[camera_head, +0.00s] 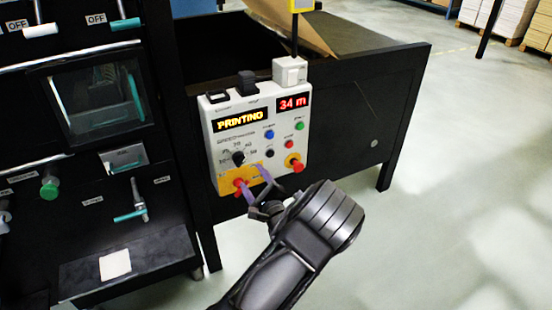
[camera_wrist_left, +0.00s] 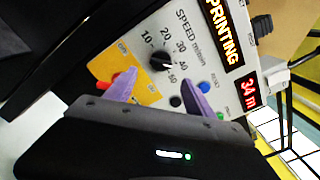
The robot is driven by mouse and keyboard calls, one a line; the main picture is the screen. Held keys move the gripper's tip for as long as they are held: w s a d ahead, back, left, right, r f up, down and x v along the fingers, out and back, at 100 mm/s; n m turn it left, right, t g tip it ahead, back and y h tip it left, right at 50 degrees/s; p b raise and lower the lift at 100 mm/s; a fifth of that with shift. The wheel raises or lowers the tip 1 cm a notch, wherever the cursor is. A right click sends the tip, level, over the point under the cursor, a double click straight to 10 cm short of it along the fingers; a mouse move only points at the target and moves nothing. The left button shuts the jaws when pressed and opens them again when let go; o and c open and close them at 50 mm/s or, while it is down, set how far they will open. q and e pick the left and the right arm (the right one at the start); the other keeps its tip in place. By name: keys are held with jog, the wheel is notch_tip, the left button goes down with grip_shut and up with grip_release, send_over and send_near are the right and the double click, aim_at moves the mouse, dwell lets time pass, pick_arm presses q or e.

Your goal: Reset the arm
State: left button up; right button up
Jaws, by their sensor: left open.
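My left gripper (camera_head: 256,182) is in front of the lower part of a white control panel (camera_head: 228,140). In the left wrist view its two purple fingers (camera_wrist_left: 160,92) are spread apart with nothing between them. The panel shows PRINTING (camera_head: 240,120) and 34 m (camera_head: 292,103). A black speed dial (camera_head: 238,157) is above the fingers; it also shows in the wrist view (camera_wrist_left: 160,62). A red control (camera_head: 240,184) on a yellow plate is beside one finger; I cannot tell whether they touch. My right gripper is not in view.
A black machine cabinet (camera_head: 70,160) with green-handled levers stands at the left. A black-walled bin (camera_head: 365,110) with brown paper (camera_head: 290,20) is behind the panel. The pale floor (camera_head: 450,200) at the right is clear; stacked pallets (camera_head: 510,20) stand far back.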

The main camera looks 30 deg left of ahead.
pick_arm(q)
jog(key=s+d+f+n+g+h+p, duration=0.15)
jog(key=s+d+f+n+h, duration=0.35)
jog(key=f, duration=0.6)
jog(key=s+d+f+n+g+h, duration=0.3)
jog(key=s+d+f+h, duration=0.2)
jog(key=s+d+f, duration=0.45)
jog(key=s+d+n+g+h+p, duration=0.1)
jog(key=s+d+n+g+h, duration=0.4)
jog(key=s+d, duration=1.3)
jog(key=d+n+h, duration=0.3)
jog(key=n+h, duration=0.1)
jog(key=shift+r+n+p, duration=0.15)
jog(key=shift+n+p, duration=0.15)
jog(key=shift+n, duration=0.1)
